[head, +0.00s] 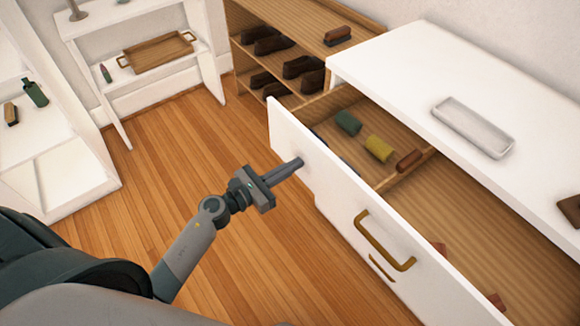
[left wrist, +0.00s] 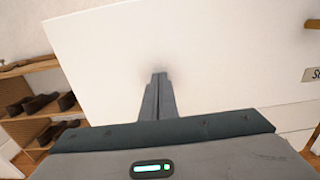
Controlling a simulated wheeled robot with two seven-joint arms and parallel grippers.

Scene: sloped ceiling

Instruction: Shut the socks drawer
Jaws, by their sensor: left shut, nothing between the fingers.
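The socks drawer (head: 345,200) is pulled open from a white dresser, its white front facing my left arm. It has a brass handle (head: 385,240), and rolled socks, a green one (head: 348,123) and a yellow one (head: 379,148), lie in its far section. My left gripper (head: 299,162) is shut and empty, its fingertips at the drawer front, left of the handle. In the left wrist view the shut fingers (left wrist: 158,78) point at the white front (left wrist: 220,60), with a dark shadow around the tips; I cannot tell whether they touch. A label starting with "S" (left wrist: 312,74) is partly cut off. My right gripper is out of view.
The dresser top (head: 400,70) holds a white tray (head: 473,127). A wooden shoe rack (head: 262,62) with several dark shoes stands beyond the drawer. A white stand with a wooden tray (head: 158,55) is at the back left. The wooden floor (head: 150,150) left of the drawer is clear.

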